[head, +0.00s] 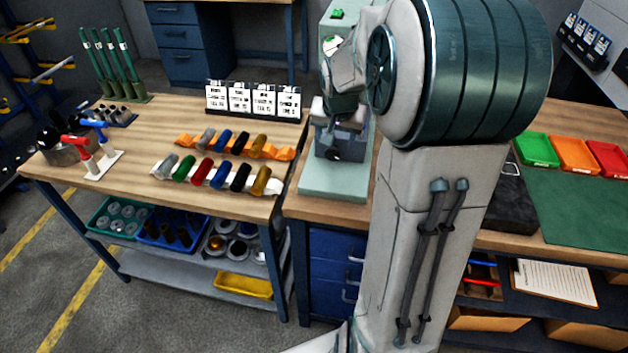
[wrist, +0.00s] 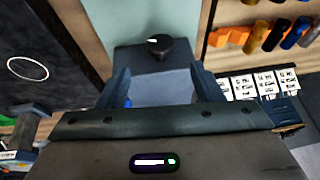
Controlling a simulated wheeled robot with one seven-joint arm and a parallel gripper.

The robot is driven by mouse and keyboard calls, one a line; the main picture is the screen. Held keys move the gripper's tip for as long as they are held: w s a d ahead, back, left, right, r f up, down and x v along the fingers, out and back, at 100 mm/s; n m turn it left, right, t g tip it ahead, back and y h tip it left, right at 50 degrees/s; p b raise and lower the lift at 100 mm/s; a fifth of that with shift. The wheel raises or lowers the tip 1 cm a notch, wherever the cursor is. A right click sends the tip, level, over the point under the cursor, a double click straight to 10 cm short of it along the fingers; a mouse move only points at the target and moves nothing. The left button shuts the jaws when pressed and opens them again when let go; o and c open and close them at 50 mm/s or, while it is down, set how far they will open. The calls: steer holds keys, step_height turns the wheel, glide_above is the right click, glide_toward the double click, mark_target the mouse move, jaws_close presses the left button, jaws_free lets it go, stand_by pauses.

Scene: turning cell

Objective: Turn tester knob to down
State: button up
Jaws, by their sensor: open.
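The tester (head: 350,148) is a blue-grey block on a pale green base on the bench, near the middle of the head view. Its dark round knob (head: 333,156) faces the front. In the wrist view the knob (wrist: 158,48) is black with a short white mark on top, which points to the left of the picture. My gripper (wrist: 160,82) is open and empty, with its fingers spread. The knob lies beyond the fingertips, roughly centred between them and apparently apart. In the head view my arm hides much of the gripper and the tester's right side.
To the left, a wooden bench holds an orange rack (head: 184,141) and a white rack with coloured cylinders, and label cards (head: 253,98). To the right are green, orange and red trays (head: 574,154), a dark green mat (head: 580,205) and a black case.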

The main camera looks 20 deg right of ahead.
steer(key=d+v, duration=0.1)
steer(key=v, duration=0.4)
steer(key=s+a+r+n+p, duration=0.1)
steer(key=s+a+n, duration=0.2)
steer(key=s+a, duration=0.3)
steer(key=s+a+r+n+y+p, duration=0.1)
steer(key=s+a+r+n, duration=0.1)
steer(key=s+a, duration=0.5)
steer(key=shift+s+a+n+p, duration=0.3)
steer(key=shift+s+n, duration=0.2)
steer(key=shift+s, duration=1.8)
steer(key=shift+w, duration=0.1)
